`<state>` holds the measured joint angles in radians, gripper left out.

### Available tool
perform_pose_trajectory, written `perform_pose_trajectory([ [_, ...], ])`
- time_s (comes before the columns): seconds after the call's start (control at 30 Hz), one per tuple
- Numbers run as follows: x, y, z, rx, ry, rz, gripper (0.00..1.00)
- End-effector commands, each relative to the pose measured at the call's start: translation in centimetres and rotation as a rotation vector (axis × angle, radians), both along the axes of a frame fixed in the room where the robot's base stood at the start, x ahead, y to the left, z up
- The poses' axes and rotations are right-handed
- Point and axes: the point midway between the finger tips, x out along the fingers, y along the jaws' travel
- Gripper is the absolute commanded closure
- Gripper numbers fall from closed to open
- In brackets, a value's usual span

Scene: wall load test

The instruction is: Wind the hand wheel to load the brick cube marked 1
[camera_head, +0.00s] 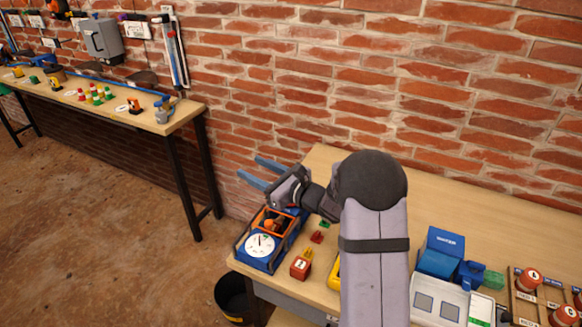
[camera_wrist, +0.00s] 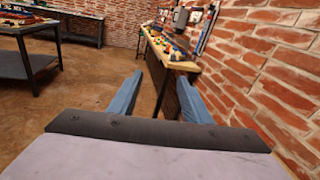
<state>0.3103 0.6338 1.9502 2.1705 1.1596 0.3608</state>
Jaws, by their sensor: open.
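A blue test rig (camera_head: 242,252) with a white round dial (camera_head: 260,245) and an orange inside stands at the left end of the near bench. A small red cube (camera_head: 300,267) with a pale mark sits just right of the rig; I cannot read the mark surely. I cannot make out the hand wheel; my arm covers part of the rig's back. My gripper (camera_head: 256,171) is open, its two blue fingers pointing left above and beyond the rig, apart from it. In the wrist view the open fingers (camera_wrist: 160,80) have nothing between them.
Small red, green and yellow blocks lie beside the rig. A brick wall backs the bench (camera_head: 470,210). A black bucket (camera_head: 233,297) stands below.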

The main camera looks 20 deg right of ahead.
Motion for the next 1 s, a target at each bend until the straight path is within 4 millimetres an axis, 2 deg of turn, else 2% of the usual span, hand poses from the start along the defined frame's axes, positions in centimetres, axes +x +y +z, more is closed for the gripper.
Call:
perform_pose_trajectory([
  [0.03, 0.1, 2.0, 2.5, -0.062, -0.007, 0.088, 0.56],
  [0.1, -0.2, 4.2, 2.8, -0.169, -0.018, 0.211, 0.56],
  [0.23, -1.1, 6.5, 1.8, -0.409, -0.060, 0.415, 0.56],
  [0.37, -2.0, 6.6, -0.1, -0.683, -0.125, 0.603, 0.56],
  [0.47, -2.5, 5.2, -2.2, -0.910, -0.185, 0.739, 0.56],
  [0.6, -2.4, 1.6, -4.4, -1.249, -0.288, 0.924, 0.56],
  [0.8, -1.1, -5.4, -5.3, -1.742, -0.450, 1.206, 0.56],
  [0.9, -0.5, -8.7, -5.3, -1.950, -0.533, 1.360, 0.56],
  [1.0, -0.3, -11.1, -5.6, -2.107, -0.629, 1.523, 0.56],
])
